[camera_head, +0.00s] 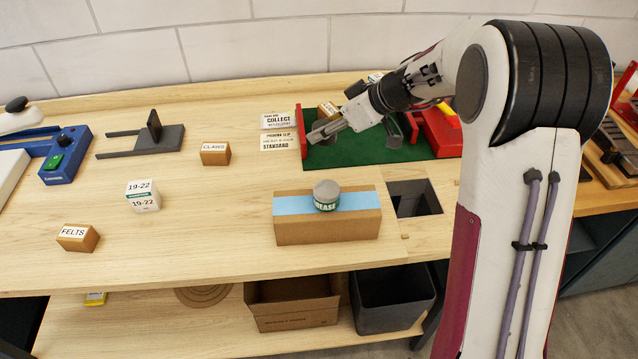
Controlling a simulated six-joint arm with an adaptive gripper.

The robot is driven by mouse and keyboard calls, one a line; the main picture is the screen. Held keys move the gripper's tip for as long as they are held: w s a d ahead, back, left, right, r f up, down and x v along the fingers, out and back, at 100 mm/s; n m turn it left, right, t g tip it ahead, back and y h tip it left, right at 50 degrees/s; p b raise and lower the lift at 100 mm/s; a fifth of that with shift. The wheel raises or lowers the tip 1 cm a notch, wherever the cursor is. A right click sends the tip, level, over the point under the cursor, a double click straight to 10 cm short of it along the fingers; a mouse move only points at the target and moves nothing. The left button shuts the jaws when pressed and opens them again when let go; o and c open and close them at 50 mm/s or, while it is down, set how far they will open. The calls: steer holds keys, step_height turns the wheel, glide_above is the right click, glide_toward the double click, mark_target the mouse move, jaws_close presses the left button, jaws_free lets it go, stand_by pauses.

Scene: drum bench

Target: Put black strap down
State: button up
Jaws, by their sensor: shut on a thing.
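My gripper (322,133) reaches in from the right, low over the left part of the green mat (423,145), by the red edge strip. Its grey fingers are closed together on something small. I cannot clearly make out the black strap; the fingers and the arm hide most of what is held. A dark grey piece (394,134) lies on the mat just right of the gripper.
A tan block (326,109) is behind my gripper, and a red holder (432,132) stands to its right. Two label cards (279,142) lie left of the mat. A cardboard box (328,229) bears a grey-lidded tin (326,194). A square opening (414,198) is beside it.

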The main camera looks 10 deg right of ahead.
mark_target(319, 144)
steer(key=shift+n+g, duration=0.3)
steer(key=shift+n, duration=0.2)
steer(key=s, duration=0.1)
steer(key=s+a+f, duration=0.1)
steer(key=s, duration=0.1)
steer(key=shift+s+a+f, duration=0.2)
steer(key=shift+a+f, duration=0.15)
steer(key=shift+f, duration=0.05)
steer(key=shift+f, duration=0.15)
steer(key=shift+f, duration=3)
steer(key=shift+f, duration=1.85)
steer(key=shift+f, duration=0.15)
